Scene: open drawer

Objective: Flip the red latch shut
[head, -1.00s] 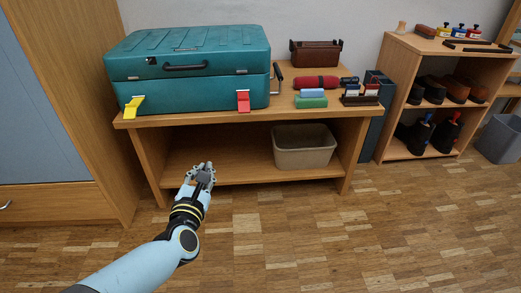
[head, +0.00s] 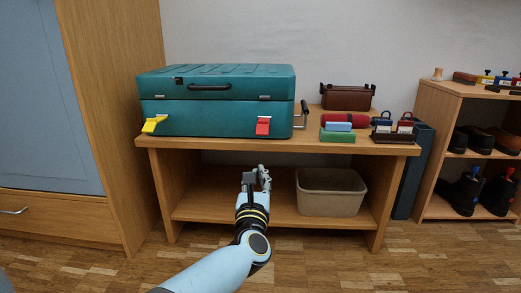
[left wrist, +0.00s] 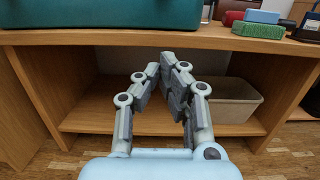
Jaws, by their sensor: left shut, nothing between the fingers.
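The red latch (head: 263,126) hangs on the front of the teal case (head: 217,117), toward its right side. It sticks out and down from the case front. A yellow latch (head: 154,124) sits on the left of the case and also sticks out. The case lid is down. My left gripper (head: 256,174) is shut and empty, below the bench top's front edge and under the red latch, apart from it. In the left wrist view its fingertips (left wrist: 166,62) point at the open space under the bench top; the latch is out of that view. My right gripper is not in view.
The wooden bench top (head: 300,143) has an edge just above my gripper. A beige bin (head: 331,192) stands on the lower shelf to the right. Green and blue blocks (head: 338,135), a red roll and a brown box (head: 347,97) lie right of the case.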

